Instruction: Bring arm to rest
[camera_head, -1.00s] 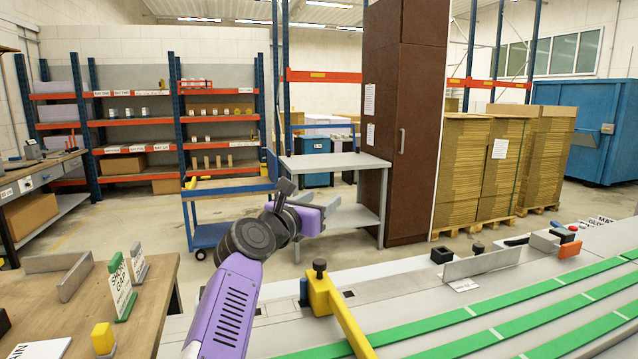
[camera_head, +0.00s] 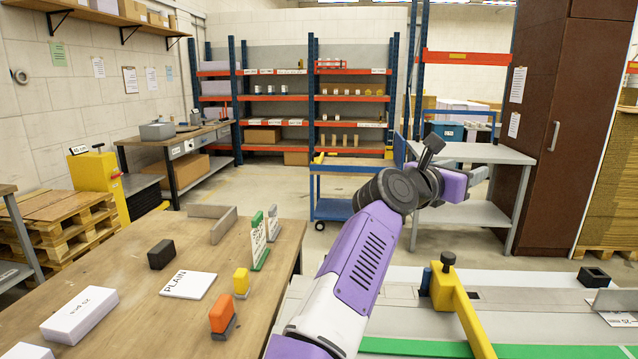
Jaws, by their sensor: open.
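My purple and white arm reaches up from the bottom middle of the head view. Its dark joints stand in front of the blue trolley and the grey side table. My gripper (camera_head: 478,175) is at the far end of the arm, pointing right, mostly hidden behind the purple wrist link. What shows of it is grey and small, held in the air with nothing seen in it. It is open.
A wooden table (camera_head: 120,255) at left holds a black block (camera_head: 161,254), a PLAIN card (camera_head: 189,285), a white pack (camera_head: 79,315), and orange (camera_head: 222,315) and yellow (camera_head: 241,281) pieces. The stitching machine's yellow arm (camera_head: 462,305) stands at lower right. A blue trolley (camera_head: 335,185) stands behind.

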